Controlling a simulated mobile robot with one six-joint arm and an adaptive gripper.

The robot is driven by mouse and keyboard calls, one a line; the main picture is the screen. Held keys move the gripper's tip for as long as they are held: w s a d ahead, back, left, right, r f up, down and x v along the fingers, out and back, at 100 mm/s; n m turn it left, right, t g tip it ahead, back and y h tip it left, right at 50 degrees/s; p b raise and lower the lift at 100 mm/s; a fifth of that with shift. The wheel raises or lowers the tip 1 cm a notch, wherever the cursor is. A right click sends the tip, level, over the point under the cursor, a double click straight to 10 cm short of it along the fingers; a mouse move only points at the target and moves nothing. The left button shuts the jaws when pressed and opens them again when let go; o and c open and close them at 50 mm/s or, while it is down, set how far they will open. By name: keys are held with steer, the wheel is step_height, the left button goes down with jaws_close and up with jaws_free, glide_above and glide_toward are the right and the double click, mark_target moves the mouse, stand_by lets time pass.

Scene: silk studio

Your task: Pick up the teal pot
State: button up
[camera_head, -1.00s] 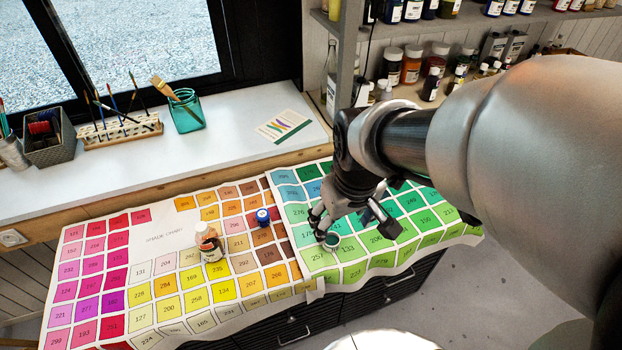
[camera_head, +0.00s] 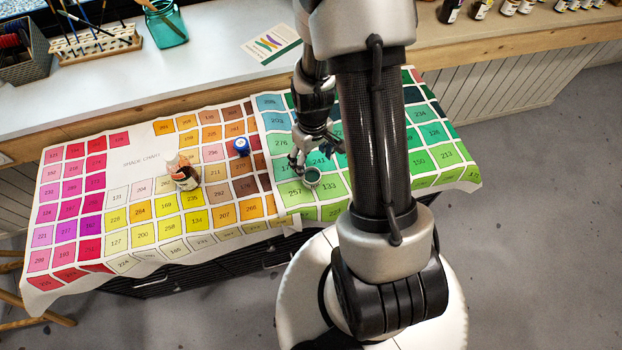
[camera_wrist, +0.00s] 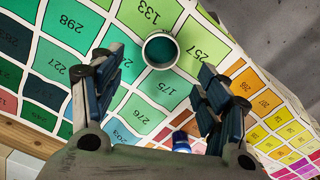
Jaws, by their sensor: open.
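The teal pot (camera_head: 312,176) is a small round pot with a pale rim and teal contents. It stands on the green squares of the shade chart (camera_head: 140,160). In the wrist view the pot (camera_wrist: 160,50) lies beyond my fingertips, near the middle between them. My gripper (camera_head: 308,160) is over the chart just behind the pot, open and empty. In the wrist view my gripper (camera_wrist: 165,75) shows its two fingers well apart. I cannot tell its exact height over the chart.
A teal glass jar with a brush (camera_head: 166,27), a brush rack (camera_head: 95,43) and a card (camera_head: 271,41) are on the sill behind. The chart right of the pot looks clear.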

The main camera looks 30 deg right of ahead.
mark_target(312, 181)
step_height(312, 181, down, 10)
steer(key=b, duration=0.3)
steer(key=shift+r, duration=0.15)
steer(key=shift+c, duration=0.5)
steer(key=c, duration=1.1)
steer(key=shift+o, duration=0.2)
steer(key=shift+r, duration=0.15)
